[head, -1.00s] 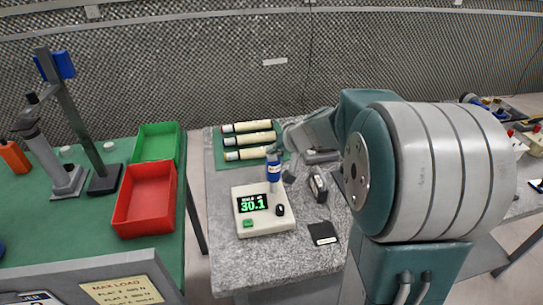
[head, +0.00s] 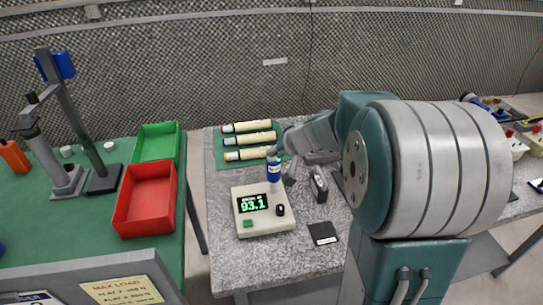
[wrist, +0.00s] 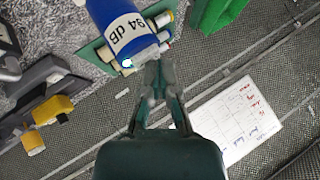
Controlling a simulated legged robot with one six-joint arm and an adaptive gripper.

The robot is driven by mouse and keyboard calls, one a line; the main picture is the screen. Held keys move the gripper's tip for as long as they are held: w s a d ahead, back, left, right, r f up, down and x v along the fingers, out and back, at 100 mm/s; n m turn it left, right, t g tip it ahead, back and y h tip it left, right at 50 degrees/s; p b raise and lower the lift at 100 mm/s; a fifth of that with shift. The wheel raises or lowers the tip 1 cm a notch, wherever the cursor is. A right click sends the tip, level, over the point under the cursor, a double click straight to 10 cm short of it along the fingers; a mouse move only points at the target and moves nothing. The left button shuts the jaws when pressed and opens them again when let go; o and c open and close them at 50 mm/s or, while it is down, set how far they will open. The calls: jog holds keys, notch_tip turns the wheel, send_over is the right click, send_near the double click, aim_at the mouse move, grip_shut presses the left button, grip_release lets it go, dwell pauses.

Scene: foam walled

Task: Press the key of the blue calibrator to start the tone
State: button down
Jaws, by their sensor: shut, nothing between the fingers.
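The blue calibrator (head: 273,171) stands upright behind the meter (head: 248,224), whose green display reads 93.1. In the wrist view the calibrator (wrist: 118,15) is large, with a white "94 dB" label. A small bright light, whitish green, shows at its near end. My gripper (wrist: 156,72) is shut and empty, its fingertips just beside that end. In the head view my gripper (head: 276,150) is at the calibrator's top, partly hidden. I cannot tell whether the fingertips touch the key, which I do not make out clearly.
Several cream cylinders (head: 249,139) lie on a green mat behind the calibrator. A small dark device (head: 318,186) and a black square (head: 323,233) lie to its right. Red (head: 146,196) and green (head: 157,141) trays stand on the left table, across a gap.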

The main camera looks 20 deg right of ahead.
aim_at(273, 159)
jog(key=shift+r, duration=0.5)
jog(key=shift+r, duration=3)
jog(key=s+a+r+n+g, duration=0.2)
jog(key=s+a+n, duration=0.1)
jog(key=s+a, duration=0.75)
jog(key=s+f+n+h, duration=0.1)
jog(key=s+f+h, duration=0.2)
jog(key=s, duration=1.3)
jog(key=shift+g+h, duration=0.4)
